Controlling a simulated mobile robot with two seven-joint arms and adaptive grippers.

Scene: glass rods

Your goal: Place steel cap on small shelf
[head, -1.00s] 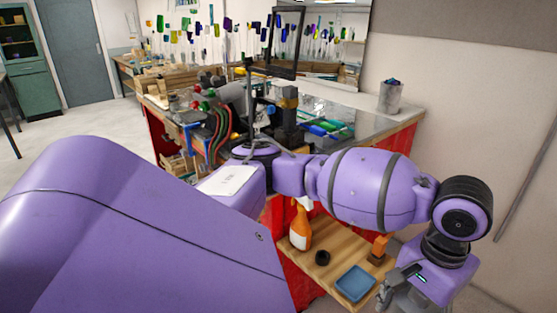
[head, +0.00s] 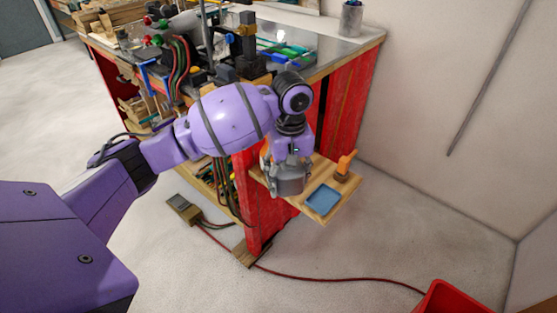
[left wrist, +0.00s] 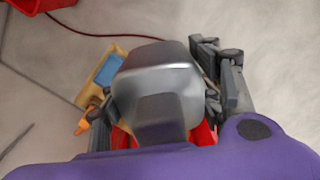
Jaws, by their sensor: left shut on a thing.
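My left gripper (head: 286,168) is shut on the steel cap (head: 290,184), a grey metal piece with rounded edges. In the head view it hangs in front of the left part of the small wooden shelf (head: 320,169) and hides some of it. I cannot tell its height above the shelf. In the left wrist view the steel cap (left wrist: 160,80) fills the middle between the fingers, and part of the shelf (left wrist: 88,92) shows beyond it to the left. My right gripper is not in view.
A blue tray (head: 323,200) lies on the shelf's front part, with an orange-handled tool (head: 345,164) behind it. An orange bottle (head: 264,157) is mostly hidden by my gripper. The red bench (head: 345,110) stands behind. A red cable (head: 340,279) crosses the floor.

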